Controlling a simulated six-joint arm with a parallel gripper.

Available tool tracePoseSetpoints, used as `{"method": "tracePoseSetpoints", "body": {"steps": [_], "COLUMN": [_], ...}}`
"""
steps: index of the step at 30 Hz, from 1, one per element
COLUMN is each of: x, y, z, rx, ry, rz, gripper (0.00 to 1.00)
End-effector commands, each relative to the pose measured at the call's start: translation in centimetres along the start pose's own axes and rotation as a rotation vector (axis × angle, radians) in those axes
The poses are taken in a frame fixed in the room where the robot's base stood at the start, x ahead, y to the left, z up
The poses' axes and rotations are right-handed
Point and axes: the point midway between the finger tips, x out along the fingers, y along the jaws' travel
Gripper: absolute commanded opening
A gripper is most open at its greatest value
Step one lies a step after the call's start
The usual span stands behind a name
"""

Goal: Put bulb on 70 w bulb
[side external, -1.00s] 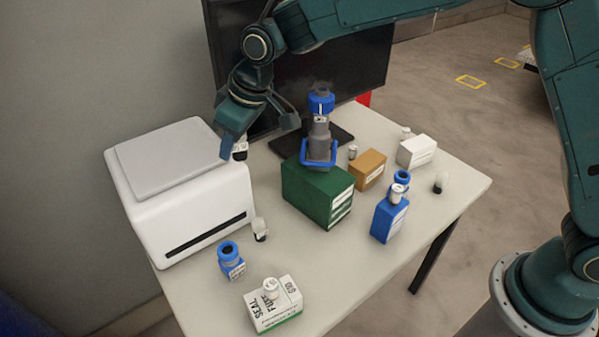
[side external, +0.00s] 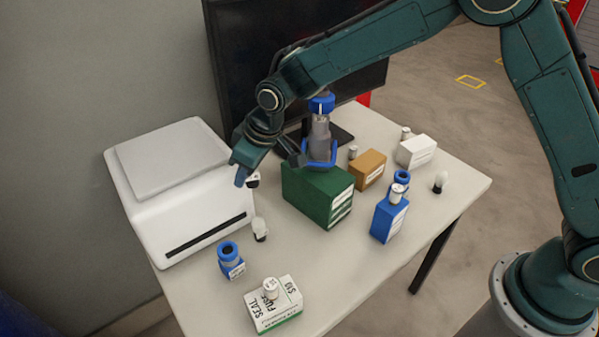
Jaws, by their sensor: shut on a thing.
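My gripper (side external: 249,173) is at the front of the white printer-like machine, above the table. It is shut on a small bulb (side external: 253,181), white above with a dark base below; the fingers hide much of it. A second bulb (side external: 260,229) stands on the table below, beside the machine. A third bulb (side external: 440,182) stands near the table's right edge. No label reading 70 W is legible, so I cannot tell which box carries it.
The white machine (side external: 185,205) fills the table's left. A green box (side external: 310,195) bears a blue-and-grey pump (side external: 319,135). A blue box (side external: 386,222), an orange box (side external: 368,169), a white box (side external: 416,151), a fuse-seal box (side external: 275,312) and a blue-collared bottle (side external: 230,262) stand around. The front right table is clear.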

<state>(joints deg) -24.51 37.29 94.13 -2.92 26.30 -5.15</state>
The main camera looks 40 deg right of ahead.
Motion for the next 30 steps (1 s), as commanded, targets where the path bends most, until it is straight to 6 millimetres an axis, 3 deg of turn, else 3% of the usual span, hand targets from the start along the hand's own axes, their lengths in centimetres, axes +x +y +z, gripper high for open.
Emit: {"method": "tracePoseSetpoints", "body": {"steps": [9,22,30], "x": [5.1,6.5,9.2], "y": [0.0,0.0,0.0], "z": [2.1,2.7,3.8], "rx": [-0.001,-0.001,-0.001], "ry": [-0.002,-0.001,-0.002], "rz": [0.000,0.000,0.000], "gripper": [0.05,0.05,0.05]}}
